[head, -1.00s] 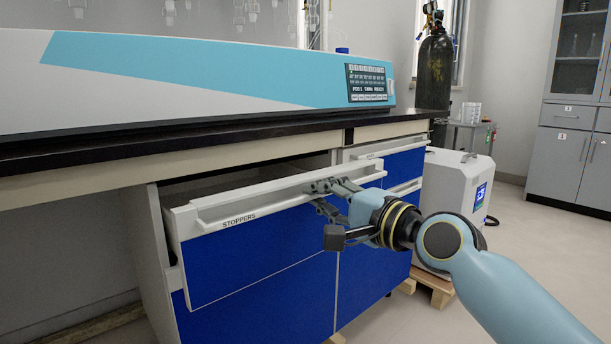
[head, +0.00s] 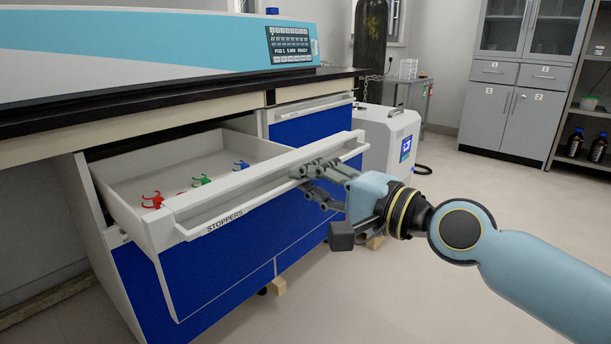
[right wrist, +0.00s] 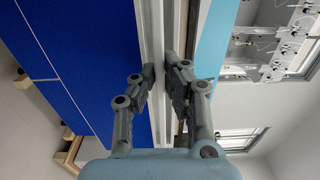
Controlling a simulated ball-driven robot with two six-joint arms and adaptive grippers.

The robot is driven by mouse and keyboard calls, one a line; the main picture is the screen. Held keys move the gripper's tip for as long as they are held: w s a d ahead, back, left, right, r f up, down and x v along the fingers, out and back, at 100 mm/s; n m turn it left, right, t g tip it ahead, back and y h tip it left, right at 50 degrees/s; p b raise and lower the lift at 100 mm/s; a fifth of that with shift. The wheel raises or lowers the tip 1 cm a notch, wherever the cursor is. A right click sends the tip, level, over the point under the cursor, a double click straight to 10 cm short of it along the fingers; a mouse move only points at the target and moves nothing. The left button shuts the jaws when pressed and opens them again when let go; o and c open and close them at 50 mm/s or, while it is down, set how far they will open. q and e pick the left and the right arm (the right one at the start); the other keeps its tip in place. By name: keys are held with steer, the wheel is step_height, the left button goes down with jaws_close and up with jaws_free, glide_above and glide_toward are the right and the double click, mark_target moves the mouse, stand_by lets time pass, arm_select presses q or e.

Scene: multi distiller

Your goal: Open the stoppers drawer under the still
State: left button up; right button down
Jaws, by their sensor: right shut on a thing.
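The still (head: 150,45), a long white and light-blue housing, sits on the bench above. My left gripper is in neither view.
The black bench top (head: 180,100) overhangs the drawer. Open floor lies in front and to the right.

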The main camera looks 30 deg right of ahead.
steer(key=shift+f, duration=0.1)
steer(key=c, duration=1.4)
jaws_free()
steer(key=shift+s, duration=0.15)
steer(key=v, duration=1.1)
steer(key=shift+s+d, duration=0.15)
steer(key=shift+s, duration=0.25)
